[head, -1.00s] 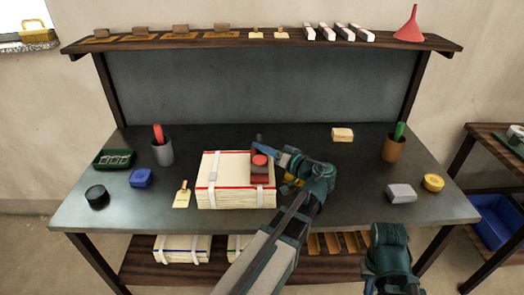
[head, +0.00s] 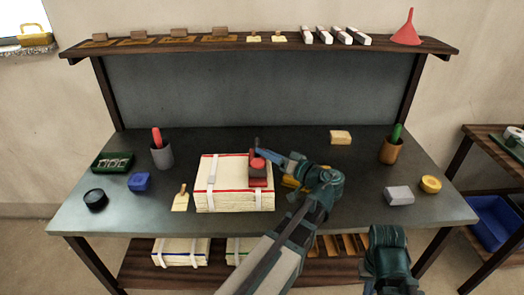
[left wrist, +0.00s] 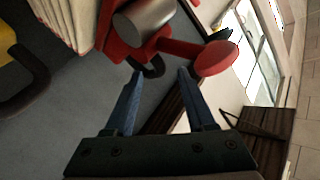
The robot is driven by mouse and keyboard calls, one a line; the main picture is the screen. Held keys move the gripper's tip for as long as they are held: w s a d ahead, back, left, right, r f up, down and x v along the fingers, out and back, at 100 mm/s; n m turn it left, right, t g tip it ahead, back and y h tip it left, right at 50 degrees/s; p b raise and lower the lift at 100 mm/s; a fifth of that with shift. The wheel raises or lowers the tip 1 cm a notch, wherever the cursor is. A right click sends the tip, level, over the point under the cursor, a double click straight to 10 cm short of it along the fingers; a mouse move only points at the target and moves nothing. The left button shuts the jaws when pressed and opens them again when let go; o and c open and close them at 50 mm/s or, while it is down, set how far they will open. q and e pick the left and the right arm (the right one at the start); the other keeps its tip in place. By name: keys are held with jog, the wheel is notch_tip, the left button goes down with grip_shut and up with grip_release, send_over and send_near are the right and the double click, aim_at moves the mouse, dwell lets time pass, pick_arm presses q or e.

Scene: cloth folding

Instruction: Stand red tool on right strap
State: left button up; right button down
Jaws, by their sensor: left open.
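The red tool (head: 258,179) stands upright on top of the stack of sheets (head: 227,202), over its right white strap, which it largely hides. In the left wrist view the tool shows close up as a red body (left wrist: 115,45) with a silver cylinder, a red knob and a dark hooked part. My left gripper (head: 267,157) is open right beside the tool. Its two blue fingers (left wrist: 158,88) are spread apart, with nothing clamped between them; the tool lies just beyond their tips. The left strap (head: 212,172) is in plain view.
A yellow tool (head: 291,182) lies partly behind my left arm. A grey block (head: 399,195), a yellow roll (head: 430,184) and a brown cup (head: 391,151) stand to the right.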

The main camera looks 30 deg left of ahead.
pick_arm(q)
jog(key=v, duration=0.9)
jog(key=shift+p, duration=0.3)
jog(key=s+d+f+m+g+h+p, duration=0.2)
jog(key=s+d+f+m+h+p, duration=0.2)
jog(key=d, duration=0.5)
jog(key=s+d+f+m+g+h+p, duration=0.2)
jog(key=s+d+f+m+h+p, duration=0.3)
jog(key=s+d+m+h, duration=0.3)
jog(key=s+d+f+h, duration=0.1)
jog(key=s+h, duration=0.1)
jog(key=h, duration=0.1)
jog(key=shift+d+f+h+p, duration=0.3)
jog(key=shift+d, duration=0.1)
